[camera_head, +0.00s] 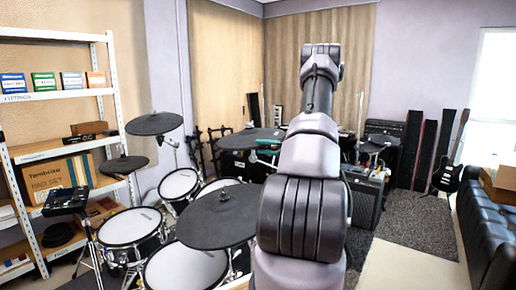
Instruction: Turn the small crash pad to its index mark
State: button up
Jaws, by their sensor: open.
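Several dark round pads stand on the drum kit. One pad (240,139) is at the middle, close to the teal fingers of my gripper (268,147), which show left of my arm. The gripper looks open, and I cannot tell whether it touches this pad. Other pads are a large near one (205,222), a high left one (154,123) and a small low left one (123,165). I cannot tell for sure which is the small crash pad. No index mark is legible. My arm hides the wrist and part of the middle pad's right side.
White mesh drum heads (130,226) stand below the pads. A drum module (66,201) is at the left, beside a shelf rack (50,97). Amplifiers (366,195) and guitars (450,160) are behind and right. A dark sofa (487,228) is at the right edge, with open floor (410,262) before it.

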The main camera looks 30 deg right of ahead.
jog(key=shift+x, duration=1.45)
grip_shut()
dwell(0.3)
